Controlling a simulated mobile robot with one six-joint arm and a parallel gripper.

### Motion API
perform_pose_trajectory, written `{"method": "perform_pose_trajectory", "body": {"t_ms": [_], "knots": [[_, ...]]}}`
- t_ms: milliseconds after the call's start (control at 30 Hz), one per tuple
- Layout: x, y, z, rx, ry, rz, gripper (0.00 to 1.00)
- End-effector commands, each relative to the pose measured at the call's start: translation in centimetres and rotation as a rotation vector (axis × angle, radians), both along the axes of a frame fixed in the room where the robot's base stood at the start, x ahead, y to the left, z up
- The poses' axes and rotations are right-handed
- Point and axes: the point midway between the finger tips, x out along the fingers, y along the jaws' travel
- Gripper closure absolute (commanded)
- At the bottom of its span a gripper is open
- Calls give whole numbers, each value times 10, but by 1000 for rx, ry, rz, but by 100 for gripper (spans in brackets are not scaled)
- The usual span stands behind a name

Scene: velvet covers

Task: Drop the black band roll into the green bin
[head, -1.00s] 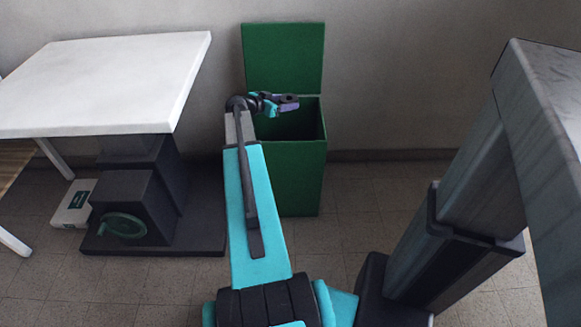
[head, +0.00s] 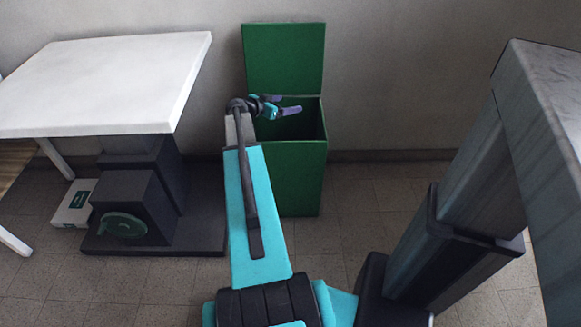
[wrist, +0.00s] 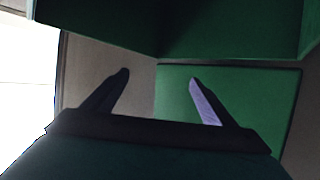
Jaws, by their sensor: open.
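The green bin (head: 300,180) stands on the floor against the back wall, with its lid (head: 284,58) raised upright. My gripper (head: 290,104) is over the bin's open top, near its left side. Its jaws are spread and empty. The wrist view also shows my gripper (wrist: 159,77) with two separate fingers, nothing between them, and green bin panels around. The black band roll is not visible in either current view; the inside of the bin is dark and partly hidden by my gripper.
A white table (head: 110,85) stands to the left, with a dark pedestal and a green handwheel (head: 124,226) below it. A white box (head: 75,204) lies on the floor beside the pedestal. The floor right of the bin is clear.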

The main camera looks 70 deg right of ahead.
Motion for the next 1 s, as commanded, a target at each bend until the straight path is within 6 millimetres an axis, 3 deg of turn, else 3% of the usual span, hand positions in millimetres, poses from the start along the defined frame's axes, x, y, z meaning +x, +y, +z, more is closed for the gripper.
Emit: {"method": "perform_pose_trajectory", "body": {"t_ms": [267, 1000], "knots": [[7, 18, 8, 0, 0, 1, 21], [45, 108, 49, -1, -1, 1, 21]]}}
